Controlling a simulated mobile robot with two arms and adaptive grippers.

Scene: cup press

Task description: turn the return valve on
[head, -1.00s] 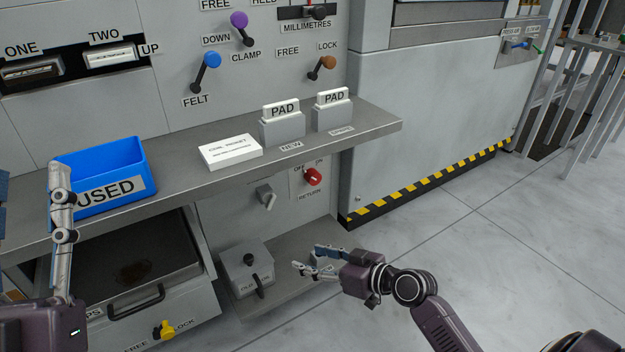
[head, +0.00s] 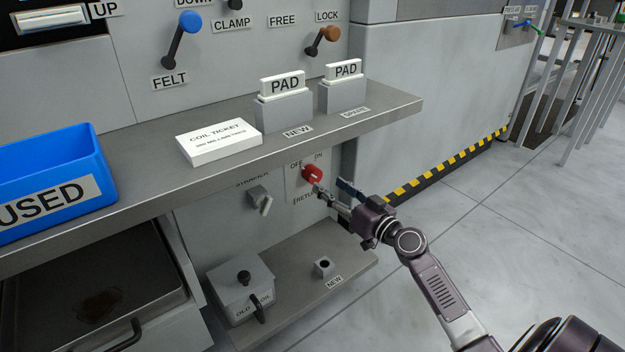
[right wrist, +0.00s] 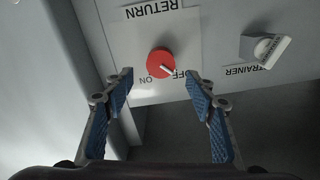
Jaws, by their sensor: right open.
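The return valve is a red round knob (head: 312,174) on a white plate below the shelf, marked OFF and ON above and RETURN below. In the right wrist view the picture is upside down, and the red knob (right wrist: 160,63) has a white pointer turned toward the OFF mark. My right gripper (head: 329,188) is open just in front of the plate, a little below and right of the knob. In the right wrist view its fingers (right wrist: 160,78) stand apart on both sides of the knob, with no contact visible. My left gripper is out of view.
A grey strainer handle (head: 260,200) sits left of the valve. The shelf (head: 350,128) juts out above, holding pads, a coil ticket (head: 219,140) and a blue used bin (head: 55,180).

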